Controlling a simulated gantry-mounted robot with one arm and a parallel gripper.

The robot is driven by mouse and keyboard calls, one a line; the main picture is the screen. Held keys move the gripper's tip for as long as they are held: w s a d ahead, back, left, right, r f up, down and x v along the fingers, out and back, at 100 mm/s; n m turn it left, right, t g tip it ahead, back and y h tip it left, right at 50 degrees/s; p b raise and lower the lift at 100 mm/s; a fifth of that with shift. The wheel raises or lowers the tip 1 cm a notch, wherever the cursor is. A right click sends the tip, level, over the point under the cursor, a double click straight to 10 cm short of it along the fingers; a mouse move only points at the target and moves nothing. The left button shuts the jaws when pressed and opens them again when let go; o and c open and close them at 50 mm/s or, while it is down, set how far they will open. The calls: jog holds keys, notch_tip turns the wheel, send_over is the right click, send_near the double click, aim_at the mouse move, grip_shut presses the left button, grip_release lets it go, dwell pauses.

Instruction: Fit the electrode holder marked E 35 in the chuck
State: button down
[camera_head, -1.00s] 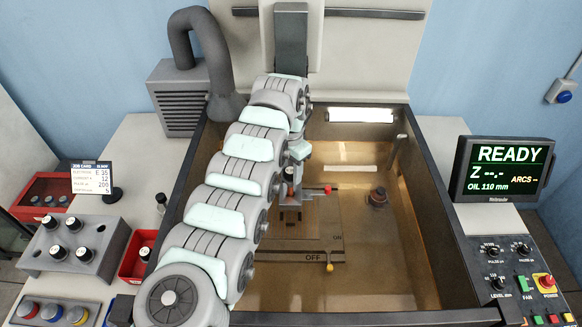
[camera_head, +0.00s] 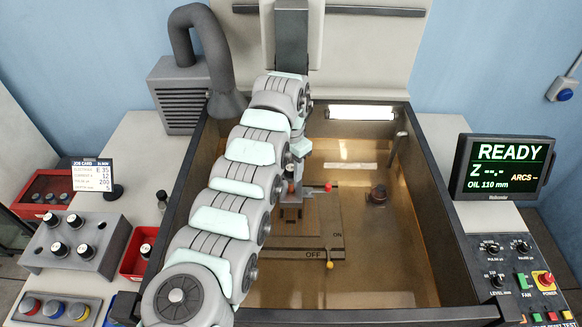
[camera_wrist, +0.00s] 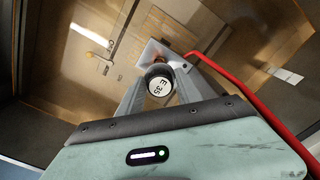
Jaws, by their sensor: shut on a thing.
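The electrode holder marked E 35 (camera_wrist: 160,87) shows in the wrist view with its round white label facing the camera. My gripper (camera_wrist: 164,98) is shut on it, with a finger on each side. A flat grey plate (camera_wrist: 150,52) shows just beyond the holder. In the head view my gripper (camera_head: 291,206) is low over the tank, partly behind my arm. The chuck is not clearly visible, as my arm covers the area under the machine head. A red-knobbed lever (camera_head: 327,187) sticks out just right of my gripper. I cannot tell whether the holder touches the chuck.
The tank (camera_head: 400,250) holds a work table (camera_head: 325,228) marked ON and OFF, with a yellow-knobbed lever (camera_head: 330,265) by OFF. A red bar (camera_wrist: 255,95) runs close to my gripper. Other holders stand in a grey rack (camera_head: 88,262) at left. The job card (camera_head: 92,174) reads E 35.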

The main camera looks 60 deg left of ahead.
aim_at(291, 184)
jog(key=shift+f, duration=0.15)
jog(key=shift+a+f+b, duration=0.1)
jog(key=shift+f+b, duration=0.3)
jog(key=shift+f, duration=0.7)
jog(key=shift+f, duration=0.45)
jog(key=shift+f, duration=1.2)
jog(key=shift+f+b, duration=0.3)
jog(key=shift+b, duration=0.05)
jog(key=shift+f, duration=0.5)
jog(key=shift+f, duration=0.1)
